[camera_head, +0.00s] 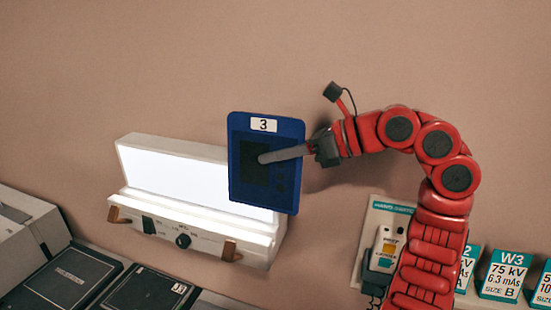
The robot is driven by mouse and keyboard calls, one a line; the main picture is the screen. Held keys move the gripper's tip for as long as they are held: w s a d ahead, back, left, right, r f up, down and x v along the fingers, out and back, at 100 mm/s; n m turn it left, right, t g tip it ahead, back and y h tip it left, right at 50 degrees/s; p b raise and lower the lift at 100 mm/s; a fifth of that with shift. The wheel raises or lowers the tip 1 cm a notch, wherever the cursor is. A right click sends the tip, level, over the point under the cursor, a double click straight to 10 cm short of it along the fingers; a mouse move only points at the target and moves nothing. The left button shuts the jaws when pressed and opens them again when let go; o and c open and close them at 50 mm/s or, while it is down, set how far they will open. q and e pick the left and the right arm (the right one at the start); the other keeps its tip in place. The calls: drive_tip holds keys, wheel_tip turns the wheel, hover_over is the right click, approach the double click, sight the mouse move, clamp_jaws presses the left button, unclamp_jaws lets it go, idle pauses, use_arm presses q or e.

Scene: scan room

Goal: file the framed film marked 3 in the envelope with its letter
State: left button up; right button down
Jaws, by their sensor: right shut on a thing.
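The framed film (243,122) is a blue upright panel with a white label marked 3 at its top and a dark window in its middle. My right gripper (268,157) is shut on the film, its finger lying across the front of the dark window. The film is in front of the right part of a lit white light box (170,168) and hides some of its screen. I cannot make out a letter on the film. No envelope is recognizable in this view. My left gripper is not in view.
Dark flat cassettes (68,279) lie at the lower left beside a grey unit (22,228). A hand switch (384,248) hangs on a wall panel at right, partly behind my arm. Exposure cards, one marked W3 (503,274), stand at lower right. The upper wall is clear.

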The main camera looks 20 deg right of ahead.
wheel_tip(320, 180, up, 9)
drive_tip(key=p, duration=0.7)
drive_tip(key=shift+r, duration=0.1)
idle(0.5)
